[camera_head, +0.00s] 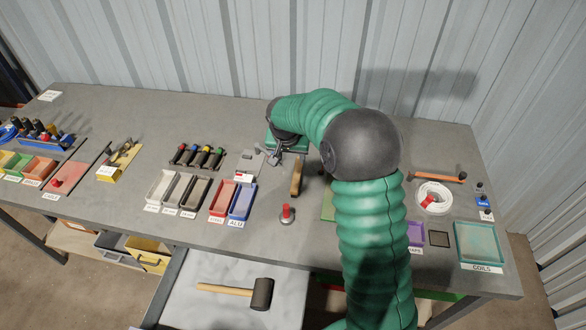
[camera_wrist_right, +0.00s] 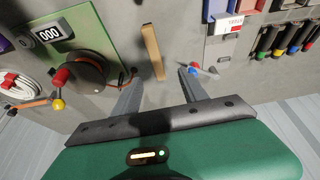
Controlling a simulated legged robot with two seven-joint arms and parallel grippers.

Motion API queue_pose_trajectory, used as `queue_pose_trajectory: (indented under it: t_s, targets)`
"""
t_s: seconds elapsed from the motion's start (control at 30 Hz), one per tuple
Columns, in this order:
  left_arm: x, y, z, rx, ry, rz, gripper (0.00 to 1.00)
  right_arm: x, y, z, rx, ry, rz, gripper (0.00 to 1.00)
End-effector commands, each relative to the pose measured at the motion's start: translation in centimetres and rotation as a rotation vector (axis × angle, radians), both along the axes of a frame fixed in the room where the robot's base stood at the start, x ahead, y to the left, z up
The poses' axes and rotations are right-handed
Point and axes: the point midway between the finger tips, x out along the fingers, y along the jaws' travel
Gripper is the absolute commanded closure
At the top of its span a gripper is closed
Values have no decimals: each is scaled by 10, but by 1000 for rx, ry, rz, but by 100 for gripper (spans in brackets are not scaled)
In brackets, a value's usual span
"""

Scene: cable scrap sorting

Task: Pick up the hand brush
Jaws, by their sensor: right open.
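The hand brush looks to be the narrow wooden piece (camera_head: 296,178) lying on the bench just in front of my right gripper; its bristles cannot be made out. It also shows in the right wrist view as a tan bar (camera_wrist_right: 152,52), upper middle, beyond the fingertips. My right gripper (camera_head: 285,151) is above the bench behind the brush, partly hidden by its own wrist. In the right wrist view its two fingers (camera_wrist_right: 160,85) are spread apart with nothing between them, and the brush lies past the gap, apart from both. My left gripper is not in view.
Red and blue bins (camera_head: 241,203) stand left of the brush, and a red-topped button (camera_head: 287,214) in front. A green-based device with a reel (camera_wrist_right: 85,72) is close beside it. A mallet (camera_head: 262,294) lies in the open drawer below. The metal wall is behind.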

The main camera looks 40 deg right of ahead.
Motion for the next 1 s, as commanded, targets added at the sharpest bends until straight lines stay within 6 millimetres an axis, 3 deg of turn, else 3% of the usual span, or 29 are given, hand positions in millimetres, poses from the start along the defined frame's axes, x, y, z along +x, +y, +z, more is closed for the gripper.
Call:
queue_pose_trajectory:
  t_s: [0.33,0.57,0.8,1.0]
  targets:
    - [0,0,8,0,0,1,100,24,-31,-89,12,8,2,49]
    - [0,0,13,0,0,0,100,25,-38,-112,10,7,3,49]
    - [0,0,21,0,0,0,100,28,-44,-149,5,6,5,49]
    - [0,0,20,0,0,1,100,29,-47,-154,6,5,4,49]
